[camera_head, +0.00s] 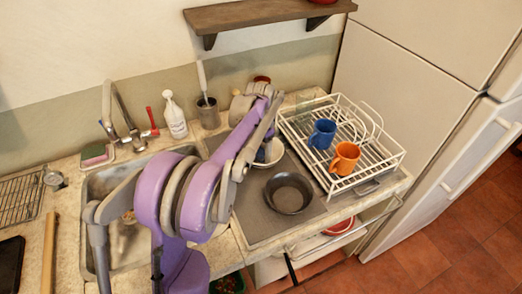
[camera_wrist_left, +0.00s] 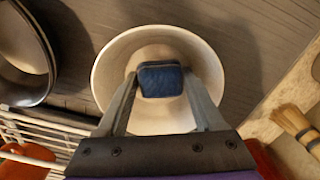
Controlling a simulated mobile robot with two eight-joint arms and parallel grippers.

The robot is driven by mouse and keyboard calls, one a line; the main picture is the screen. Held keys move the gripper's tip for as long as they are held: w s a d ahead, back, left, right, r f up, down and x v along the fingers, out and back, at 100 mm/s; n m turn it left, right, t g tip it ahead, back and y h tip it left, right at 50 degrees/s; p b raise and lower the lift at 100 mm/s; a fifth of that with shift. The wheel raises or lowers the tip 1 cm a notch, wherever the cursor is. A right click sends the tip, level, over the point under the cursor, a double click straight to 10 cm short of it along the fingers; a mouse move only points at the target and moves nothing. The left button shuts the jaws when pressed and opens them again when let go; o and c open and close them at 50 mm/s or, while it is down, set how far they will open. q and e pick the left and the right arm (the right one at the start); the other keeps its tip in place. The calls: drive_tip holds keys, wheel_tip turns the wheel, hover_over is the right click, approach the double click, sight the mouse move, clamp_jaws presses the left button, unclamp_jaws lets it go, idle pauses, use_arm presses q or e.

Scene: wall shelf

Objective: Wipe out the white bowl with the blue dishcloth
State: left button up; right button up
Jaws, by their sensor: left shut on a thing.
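The white bowl (camera_wrist_left: 112,68) sits on the grey mat; in the head view the bowl (camera_head: 276,151) is partly hidden behind my purple left arm. The blue dishcloth (camera_wrist_left: 161,79) is a small folded pad inside the bowl, between my fingers. My left gripper (camera_wrist_left: 160,84) reaches into the bowl from above and is shut on the cloth. I cannot tell whether the cloth touches the bowl's inner surface. My right gripper is not in view.
A dark pan (camera_head: 289,194) stands in front of the bowl. A white dish rack (camera_head: 393,160) with a blue mug (camera_head: 322,133) and an orange mug (camera_head: 344,158) is to the right. The sink (camera_head: 123,240) lies left. A brush (camera_wrist_left: 297,122) is near the bowl.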

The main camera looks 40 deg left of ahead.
use_arm(q)
drive_tip(key=shift+d, duration=0.1)
drive_tip(key=shift+d, duration=0.3)
drive_tip(key=shift+w+d, duration=0.1)
drive_tip(key=shift+w, duration=0.2)
drive_tip(key=shift+w, duration=0.35)
drive_tip(key=shift+a, duration=0.45)
drive_tip(key=shift+s, duration=0.1)
drive_tip(key=shift+a, duration=0.2)
